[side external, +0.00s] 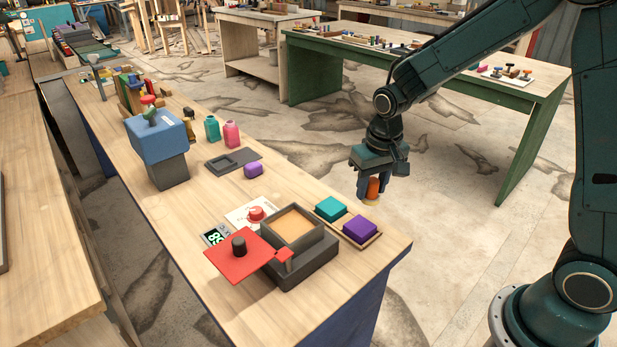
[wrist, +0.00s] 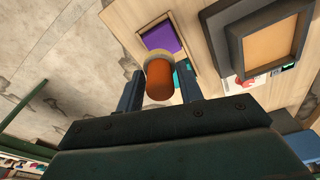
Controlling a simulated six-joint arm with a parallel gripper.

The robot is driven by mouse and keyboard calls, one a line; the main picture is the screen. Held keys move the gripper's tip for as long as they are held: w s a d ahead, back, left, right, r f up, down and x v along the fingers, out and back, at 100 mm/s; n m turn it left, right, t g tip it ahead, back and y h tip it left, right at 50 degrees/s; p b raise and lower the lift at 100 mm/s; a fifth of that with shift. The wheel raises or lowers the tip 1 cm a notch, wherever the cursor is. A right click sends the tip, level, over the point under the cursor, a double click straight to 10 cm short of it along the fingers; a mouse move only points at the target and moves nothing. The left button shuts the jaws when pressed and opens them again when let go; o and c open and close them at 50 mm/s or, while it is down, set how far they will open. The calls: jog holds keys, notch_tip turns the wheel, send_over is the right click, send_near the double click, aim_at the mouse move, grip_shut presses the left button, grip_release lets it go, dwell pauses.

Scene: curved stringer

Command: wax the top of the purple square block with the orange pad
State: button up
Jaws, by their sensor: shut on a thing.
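My gripper (side external: 372,188) is shut on the orange pad (side external: 372,189), a rounded orange handle with a pale disc at its lower end. In the wrist view the pad (wrist: 159,80) sits between the two fingers. My gripper holds it in the air beyond the bench's right edge, behind the blocks. The purple square block (side external: 360,229) lies on a wooden tray at the bench's right end, beside a teal square block (side external: 330,208). In the wrist view the purple block (wrist: 161,36) shows beyond the pad, and the teal one is partly hidden behind it.
A dark box with a tan-filled well (side external: 293,226) stands left of the tray, its red lid (side external: 240,256) swung aside. A green-digit display (side external: 214,236) and a white card with a red knob (side external: 256,213) are near. Bottles and a blue block (side external: 157,138) stand farther back.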

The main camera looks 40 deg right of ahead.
jog(key=shift+s+d+f, duration=0.1)
jog(key=shift+s+f, duration=0.15)
jog(key=shift+s, duration=0.2)
jog(key=shift+s+f, duration=0.2)
jog(key=shift+s, duration=0.25)
jog(key=shift+f, duration=3.4)
jog(key=shift+w+f, duration=0.6)
jog(key=shift+w, duration=0.25)
jog(key=shift+c, duration=0.4)
jog(key=shift+w, duration=2.7)
jog(key=shift+s, duration=3.6)
jog(key=shift+w, duration=3.5)
jog(key=shift+s, duration=3.3)
jog(key=shift+s+r, duration=0.15)
jog(key=shift+r, duration=3.85)
